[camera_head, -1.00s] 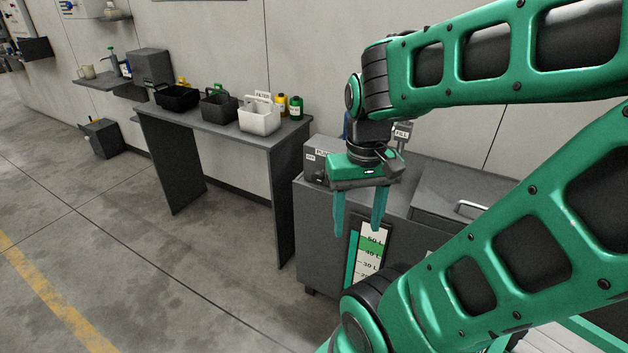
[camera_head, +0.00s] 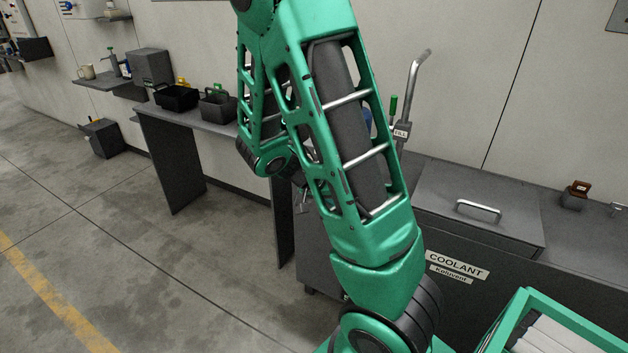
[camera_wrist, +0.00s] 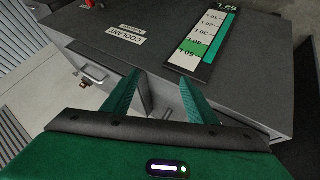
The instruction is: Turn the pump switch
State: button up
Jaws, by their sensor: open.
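The pump switch does not show in the head view, where my arm covers the left end of the grey coolant cabinet (camera_head: 465,240). In the wrist view, which is turned nearly upside down, my gripper (camera_wrist: 153,80) has its two green fingers apart, in front of the coolant cabinet (camera_wrist: 150,60). Small grey parts show between and beside the fingers. I cannot tell whether one is the switch. Nothing is clearly held. The level gauge (camera_wrist: 203,45) is on the cabinet front, beyond the right finger.
A bent metal pipe (camera_head: 412,90) with a FILL tag (camera_head: 402,131) rises behind my arm. A lid handle (camera_head: 478,211) is on the cabinet top. A side table (camera_head: 150,112) with dark caddies (camera_head: 177,97) stands left. A green-edged bin (camera_head: 540,310) is at lower right. Floor at left is clear.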

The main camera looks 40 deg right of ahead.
jog(key=w+a+f+n+t+h, duration=0.1)
jog(key=w+f+t+h, duration=0.3)
jog(key=w, duration=0.5)
jog(key=w+a+f+n+t+h, duration=0.1)
jog(key=w+n+t+h, duration=0.1)
jog(key=w+t+h, duration=0.55)
jog(key=w+d+y, duration=0.1)
jog(key=d, duration=0.2)
jog(key=w+d+g+y, duration=0.1)
jog(key=w+d, duration=0.1)
jog(key=d, duration=0.1)
jog(key=w+d+y, duration=0.1)
jog(key=w+d, duration=0.1)
jog(key=d, duration=0.1)
jog(key=shift+d+f+g, duration=0.15)
jog(key=shift+d+g, duration=0.1)
jog(key=shift+g, duration=0.1)
